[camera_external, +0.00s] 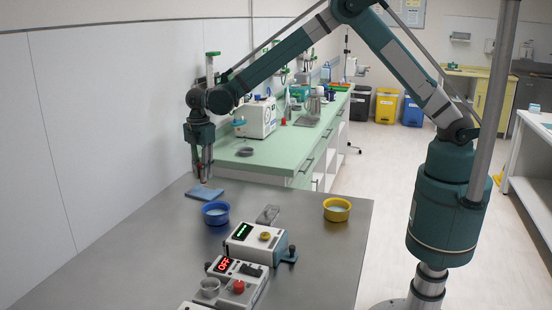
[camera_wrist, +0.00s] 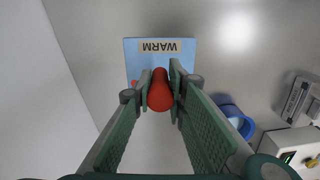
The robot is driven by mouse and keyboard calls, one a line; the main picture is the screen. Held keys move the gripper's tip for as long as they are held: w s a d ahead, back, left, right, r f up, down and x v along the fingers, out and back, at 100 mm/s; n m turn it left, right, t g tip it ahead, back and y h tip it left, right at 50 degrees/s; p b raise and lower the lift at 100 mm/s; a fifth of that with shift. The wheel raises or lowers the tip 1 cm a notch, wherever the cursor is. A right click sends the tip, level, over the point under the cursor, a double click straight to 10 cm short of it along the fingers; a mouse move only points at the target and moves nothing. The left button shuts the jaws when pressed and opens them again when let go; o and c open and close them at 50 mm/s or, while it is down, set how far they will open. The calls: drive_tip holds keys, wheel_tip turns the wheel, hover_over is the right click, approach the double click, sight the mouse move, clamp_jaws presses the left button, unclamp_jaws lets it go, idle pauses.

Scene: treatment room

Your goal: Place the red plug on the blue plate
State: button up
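The red plug (camera_wrist: 160,92) is between my fingertips in the wrist view, and my gripper (camera_wrist: 161,85) is shut on it. In the external view my gripper (camera_external: 202,172) points down at the table's far left, with a bit of the plug (camera_external: 202,181) at its tips. The blue plate (camera_external: 205,196) lies flat on the table just below. In the wrist view the plate (camera_wrist: 185,62) bears a label reading "WARM". The plug appears to be over the plate's near edge; whether it touches cannot be told. A small red patch shows on the plate beside my left finger.
A blue bowl (camera_external: 216,213) stands close to the plate's front right. A yellow bowl (camera_external: 337,210) is farther right. White devices (camera_external: 254,243), one showing "OFF", stand nearer the front. A white wall (camera_external: 95,130) rises close on the left.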

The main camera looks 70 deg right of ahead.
drive_tip(key=shift+f, duration=1.8)
drive_tip(key=shift+f, duration=0.15)
drive_tip(key=o, duration=0.6)
wheel_tip(320, 180, up, 12)
drive_tip(key=shift+r, duration=0.2)
drive_tip(key=shift+r, duration=0.1)
